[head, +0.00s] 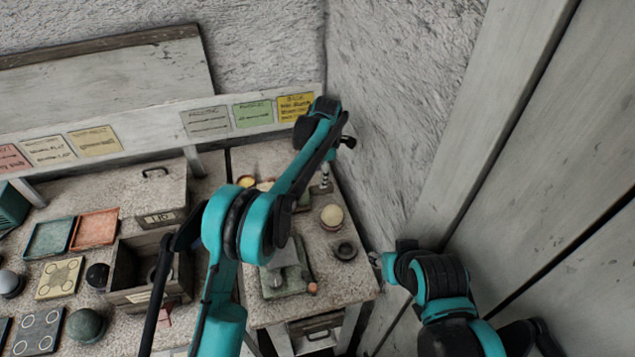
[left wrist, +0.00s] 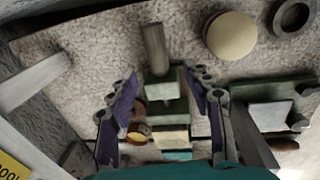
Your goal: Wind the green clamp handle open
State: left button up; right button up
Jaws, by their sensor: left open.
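My left gripper (left wrist: 162,105) is open, its two purple-padded fingers apart on either side of a green fixture (left wrist: 163,88) with a grey metal post (left wrist: 153,50). In the head view the metal post (head: 325,176) stands just below my left gripper (head: 330,153). I see no finger closed on the post. A second green fixture (left wrist: 270,112) with a grey block lies to the right in the wrist view; it also shows nearer me in the head view (head: 287,282). I cannot tell which part is the clamp handle. My right arm's end (head: 380,262) is beside the bench, its jaws unclear.
A pale plaster ball (head: 331,216) and a dark ring (head: 345,250) sit on the bench near the wall. An open box (head: 150,295), a lid box (head: 157,195) and coloured trays (head: 95,230) stand at left. Rough walls close in behind and at right.

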aim_at(318, 187)
pick_arm(q)
jog(key=shift+w+a+g+h+p, duration=0.35)
jog(key=shift+w+g, duration=0.25)
jog(key=shift+w, duration=0.25)
jog(key=f+b, duration=0.1)
jog(key=f, duration=0.3)
jog(key=f+b, duration=0.1)
jog(key=f, duration=0.2)
jog(key=shift+s+f, duration=0.2)
jog(key=shift+f, duration=0.15)
pick_arm(e)
jog(key=shift+w+f, duration=0.45)
jog(key=shift+f, duration=0.05)
pick_arm(q)
grip_shut()
